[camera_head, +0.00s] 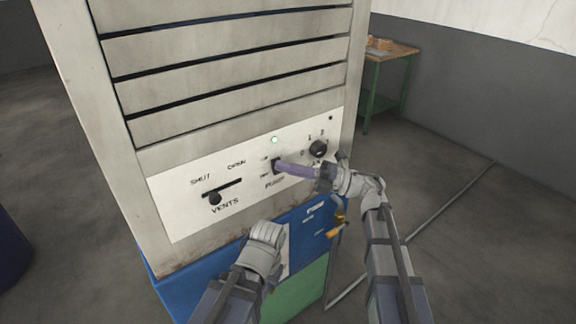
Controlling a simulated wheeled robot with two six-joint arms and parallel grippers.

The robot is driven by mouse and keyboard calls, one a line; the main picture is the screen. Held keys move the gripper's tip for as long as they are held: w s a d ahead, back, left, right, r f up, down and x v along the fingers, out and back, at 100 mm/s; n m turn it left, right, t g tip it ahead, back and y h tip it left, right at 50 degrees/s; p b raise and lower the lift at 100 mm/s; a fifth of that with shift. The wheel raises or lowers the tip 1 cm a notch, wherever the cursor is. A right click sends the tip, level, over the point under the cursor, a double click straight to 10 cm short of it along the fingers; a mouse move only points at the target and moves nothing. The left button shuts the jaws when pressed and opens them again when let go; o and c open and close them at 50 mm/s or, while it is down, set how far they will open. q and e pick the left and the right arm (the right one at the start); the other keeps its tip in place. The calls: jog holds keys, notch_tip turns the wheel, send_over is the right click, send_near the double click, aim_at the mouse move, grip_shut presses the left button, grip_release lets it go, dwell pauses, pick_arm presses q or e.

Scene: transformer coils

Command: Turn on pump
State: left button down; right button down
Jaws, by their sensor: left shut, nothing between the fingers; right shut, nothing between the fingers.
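The white control panel (240,205) is on the front of a large grey louvred cabinet. The pump switch (275,167) is a small dark fitting above the PUMP label, with two small labels to its left. A small pale greenish lamp (274,140) sits above it. My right gripper (290,168) is shut, its purple front end pointing left at the switch and partly covering it. I cannot tell whether they touch, or which way the switch is set. My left gripper (266,237) is shut and empty, below the panel, in front of the blue lower section.
A black rotary knob (318,148) sits just above my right gripper. A green-legged table (390,48) stands at the back right. Floor to the right is mostly clear.

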jog(key=b+v, duration=0.1)
jog(key=v, duration=0.7)
jog(key=shift+b, duration=0.35)
jog(key=shift+w, duration=0.1)
